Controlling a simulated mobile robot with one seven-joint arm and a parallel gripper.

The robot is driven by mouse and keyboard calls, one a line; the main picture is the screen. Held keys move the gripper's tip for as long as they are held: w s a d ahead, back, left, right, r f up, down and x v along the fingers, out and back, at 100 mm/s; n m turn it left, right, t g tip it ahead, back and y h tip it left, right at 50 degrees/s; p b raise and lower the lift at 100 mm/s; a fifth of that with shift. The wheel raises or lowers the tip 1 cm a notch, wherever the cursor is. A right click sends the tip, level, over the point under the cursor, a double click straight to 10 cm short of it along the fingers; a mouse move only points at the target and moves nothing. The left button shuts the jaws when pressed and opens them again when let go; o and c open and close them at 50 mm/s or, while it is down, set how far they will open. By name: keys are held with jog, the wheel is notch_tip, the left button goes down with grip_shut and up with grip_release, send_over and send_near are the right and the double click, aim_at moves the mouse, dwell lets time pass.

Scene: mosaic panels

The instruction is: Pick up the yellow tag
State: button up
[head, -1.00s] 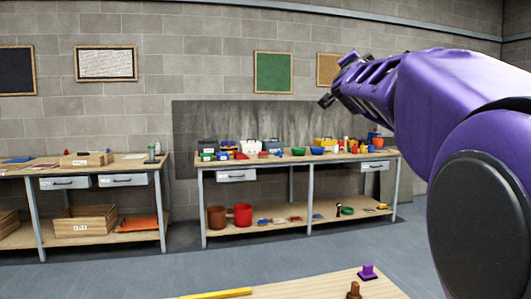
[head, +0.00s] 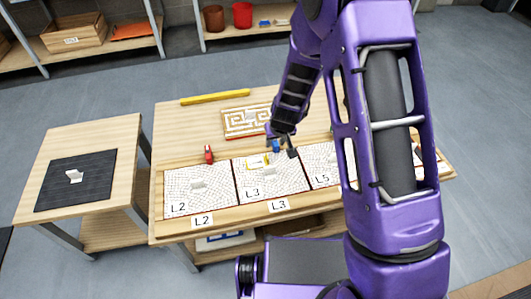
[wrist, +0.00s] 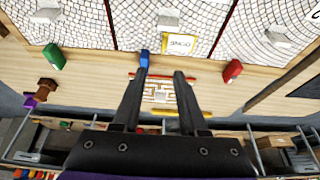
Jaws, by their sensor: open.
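The yellow tag (head: 257,161) is a small white card with a yellow border. It lies on the upper part of the white mosaic panel marked L3 (head: 290,182). In the wrist view the yellow tag (wrist: 181,42) shows dark lettering and lies beyond the fingertips, a little right of centre. My gripper (head: 283,150) is over the table's back part, just right of and behind the tag. In the wrist view my gripper (wrist: 160,76) has its two dark fingers apart with nothing between them. It does not hold the tag.
A blue block (wrist: 144,58) is close to one fingertip. A red block (wrist: 232,70) and a green block (wrist: 54,56) stand along the panels' edge. Panels have raised white handles (wrist: 168,22). A patterned board (head: 245,120) and yellow bar (head: 215,98) lie behind. A side table (head: 120,130) stands left.

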jog(key=b, duration=0.2)
send_near(267, 156)
jog(key=f, duration=0.3)
jog(key=shift+w+d, duration=0.3)
jog(key=shift+w+a+b+x, duration=0.15)
jog(key=shift+a+b+x, duration=0.05)
jog(key=shift+x, duration=1.25)
jog(key=shift+w+a+b+x, duration=0.1)
jog(key=shift+a+b+x, duration=0.1)
jog(key=shift+x, duration=1.25)
jog(key=shift+r, duration=0.2)
jog(key=shift+c, duration=0.3)
grip_shut()
